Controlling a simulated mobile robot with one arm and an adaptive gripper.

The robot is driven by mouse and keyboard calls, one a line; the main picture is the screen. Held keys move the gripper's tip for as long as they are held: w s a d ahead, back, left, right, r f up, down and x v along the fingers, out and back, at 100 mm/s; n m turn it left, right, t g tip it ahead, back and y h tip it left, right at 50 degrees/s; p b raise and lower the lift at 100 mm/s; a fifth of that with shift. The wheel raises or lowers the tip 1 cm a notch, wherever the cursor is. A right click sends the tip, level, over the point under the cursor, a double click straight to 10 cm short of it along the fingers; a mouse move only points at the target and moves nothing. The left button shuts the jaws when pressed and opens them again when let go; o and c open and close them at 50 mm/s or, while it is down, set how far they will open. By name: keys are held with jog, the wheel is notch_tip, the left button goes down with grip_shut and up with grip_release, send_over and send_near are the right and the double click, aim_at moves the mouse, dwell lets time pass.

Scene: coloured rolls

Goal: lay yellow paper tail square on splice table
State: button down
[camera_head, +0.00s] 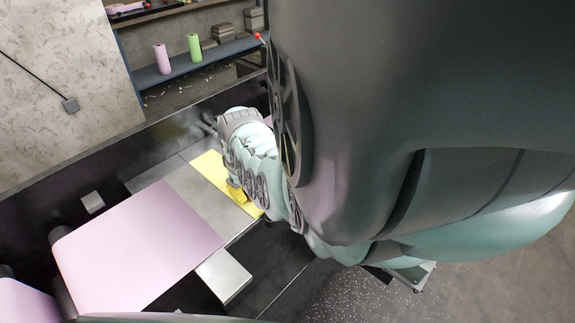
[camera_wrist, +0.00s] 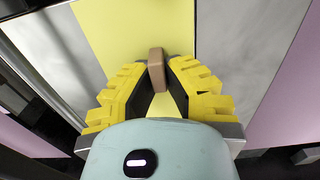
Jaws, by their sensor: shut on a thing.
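The yellow paper tail (camera_head: 208,168) shows as a strip on the grey splice table (camera_head: 190,187), partly hidden by my arm. In the wrist view the yellow paper (camera_wrist: 115,38) fills the middle, with bare grey table (camera_wrist: 225,35) beside its straight right edge. My gripper (camera_wrist: 157,75) has yellow ridged fingers, shut on a small brown tab (camera_wrist: 156,62) over the paper. In the head view, my gripper (camera_head: 237,192) is mostly hidden by my arm. I cannot tell whether the paper lies fully flat or how the tab joins it.
A wide pink sheet (camera_head: 135,245) lies left of the yellow strip, with grey table between them. A pale block (camera_head: 223,275) sits at the table's near edge. A back shelf (camera_head: 180,72) holds a pink roll (camera_head: 162,59) and a green roll (camera_head: 194,48). A dark wall runs behind the table.

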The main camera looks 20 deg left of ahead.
dwell(0.3)
jog(key=shift+c, duration=2.3)
grip_release()
jog(key=shift+r+b, duration=1.1)
jog(key=shift+r, duration=1.85)
